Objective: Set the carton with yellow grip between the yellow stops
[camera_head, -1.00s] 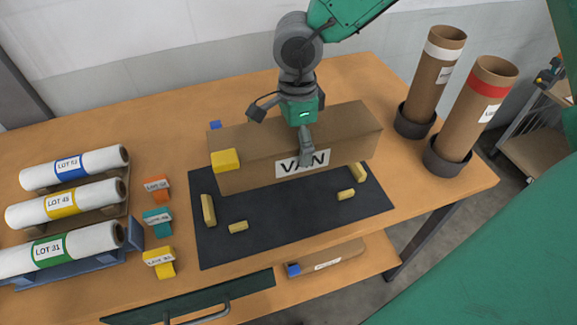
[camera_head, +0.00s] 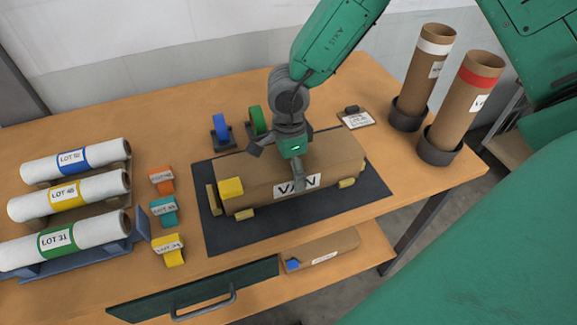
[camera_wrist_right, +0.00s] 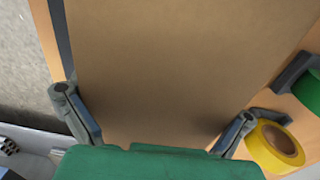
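The cardboard carton (camera_head: 262,183) with a yellow grip (camera_head: 230,189) at its left end and a VAN label is on or just above the dark mat (camera_head: 300,226). It also fills the right wrist view (camera_wrist_right: 165,65). Small yellow stops show at its left end (camera_head: 213,199) and along its front, at left (camera_head: 244,214) and right (camera_head: 347,183). Any stop at the right end is hidden or unclear. My right gripper (camera_head: 280,164) straddles the carton's middle from above, shut on it, one finger over the front face near the label. My left gripper is not in view.
Blue (camera_head: 221,129) and green (camera_head: 256,122) tape rolls stand behind the carton; a yellow roll (camera_wrist_right: 284,142) shows in the wrist view. Labelled white rolls (camera_head: 62,200) and coloured blocks (camera_head: 164,212) are at left. Tall tubes (camera_head: 465,105) stand at right. A drawer (camera_head: 200,295) is below.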

